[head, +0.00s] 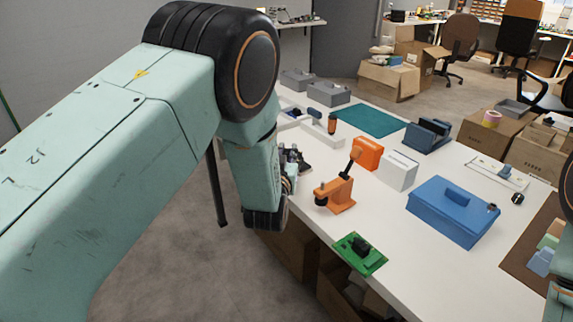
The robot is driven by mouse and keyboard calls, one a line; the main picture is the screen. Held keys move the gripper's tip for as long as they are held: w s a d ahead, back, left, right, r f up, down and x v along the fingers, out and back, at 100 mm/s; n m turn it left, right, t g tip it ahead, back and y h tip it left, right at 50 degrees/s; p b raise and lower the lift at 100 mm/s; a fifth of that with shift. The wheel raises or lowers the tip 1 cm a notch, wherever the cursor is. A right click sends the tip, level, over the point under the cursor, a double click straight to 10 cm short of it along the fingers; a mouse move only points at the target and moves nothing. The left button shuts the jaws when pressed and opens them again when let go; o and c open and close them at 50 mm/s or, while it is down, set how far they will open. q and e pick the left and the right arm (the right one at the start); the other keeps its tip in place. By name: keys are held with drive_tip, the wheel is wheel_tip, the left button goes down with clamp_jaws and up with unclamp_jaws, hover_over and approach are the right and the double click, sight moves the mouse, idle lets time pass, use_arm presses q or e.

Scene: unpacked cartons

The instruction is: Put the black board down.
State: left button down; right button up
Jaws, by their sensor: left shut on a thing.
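My left arm comes in from the left and bends down over the near left edge of the white table (400,275). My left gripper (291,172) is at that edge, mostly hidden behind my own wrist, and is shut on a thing. Small dark parts show just beyond the wrist; I take the held thing to be the black board, but its outline and tilt cannot be made out. Whether it touches the table is hidden. Only a part of my right arm shows at the right edge; its gripper is out of view.
An orange clamp-like tool (337,194) and a green circuit board (360,254) lie near the front edge. An orange box (367,153), a white box (399,171) and a blue case (452,214) stand further right.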

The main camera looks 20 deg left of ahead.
use_arm(q)
wheel_tip(320, 180, up, 2)
drive_tip(key=shift+r, duration=0.25)
drive_tip(key=s, duration=0.3)
drive_tip(key=shift+s+a+r, duration=0.1)
drive_tip(key=shift+a+r, duration=0.1)
drive_tip(key=shift+a, duration=0.05)
drive_tip(key=s+d+f+h, duration=0.1)
drive_tip(key=s+f, duration=0.2)
drive_tip(key=s, duration=0.5)
drive_tip(key=s+f+m+h, duration=0.1)
drive_tip(key=s+f, duration=0.1)
drive_tip(key=s, duration=0.7)
drive_tip(key=shift+s+d+f, duration=0.15)
drive_tip(key=shift+d+f, duration=0.2)
drive_tip(key=shift+f, duration=0.05)
